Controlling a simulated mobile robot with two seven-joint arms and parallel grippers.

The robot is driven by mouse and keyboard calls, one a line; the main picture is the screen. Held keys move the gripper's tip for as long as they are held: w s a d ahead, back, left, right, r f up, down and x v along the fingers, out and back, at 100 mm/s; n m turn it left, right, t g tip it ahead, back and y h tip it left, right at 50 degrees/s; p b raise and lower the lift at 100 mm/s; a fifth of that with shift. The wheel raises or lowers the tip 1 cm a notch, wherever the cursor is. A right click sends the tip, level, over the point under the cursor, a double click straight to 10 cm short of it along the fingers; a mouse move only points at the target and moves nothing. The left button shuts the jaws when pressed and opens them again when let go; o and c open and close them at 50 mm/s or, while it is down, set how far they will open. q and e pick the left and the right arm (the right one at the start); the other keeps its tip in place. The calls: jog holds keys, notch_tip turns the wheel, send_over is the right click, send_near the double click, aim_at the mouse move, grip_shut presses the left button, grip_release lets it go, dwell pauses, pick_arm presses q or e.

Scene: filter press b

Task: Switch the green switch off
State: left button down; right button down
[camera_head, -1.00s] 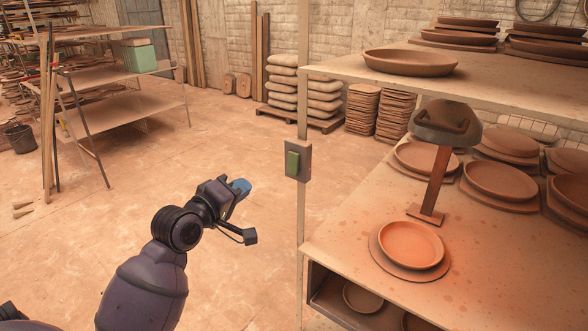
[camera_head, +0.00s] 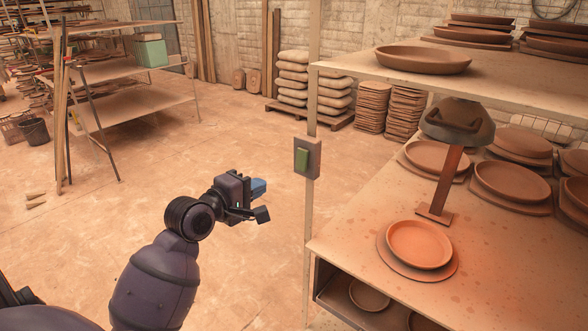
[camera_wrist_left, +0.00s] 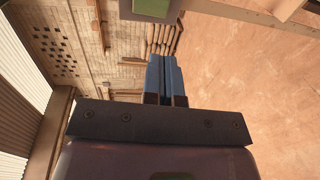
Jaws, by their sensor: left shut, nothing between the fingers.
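The green switch (camera_head: 302,160) sits in a grey box on the upright post of the metal shelf. In the left wrist view the switch (camera_wrist_left: 152,8) shows at the top edge, partly cut off, beyond the fingertips. My left gripper (camera_head: 259,188) is left of the switch box and a little lower, apart from it. In the left wrist view its blue fingers (camera_wrist_left: 165,75) are together with nothing between them. My right gripper is not in view.
The shelf post (camera_head: 309,230) stands just right of my left gripper. The shelf table (camera_head: 350,225) holds several clay plates, a plate (camera_head: 419,244) and a press (camera_head: 448,165). The floor (camera_head: 250,270) around my left arm is clear.

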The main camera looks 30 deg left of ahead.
aim_at(300, 166)
pick_arm(q)
jog(key=w, duration=0.4)
jog(key=w+f+p, duration=0.1)
jog(key=w, duration=0.3)
jog(key=w+d, duration=0.1)
jog(key=w, duration=0.4)
jog(key=shift+w+f, duration=0.1)
jog(key=shift+f, duration=0.3)
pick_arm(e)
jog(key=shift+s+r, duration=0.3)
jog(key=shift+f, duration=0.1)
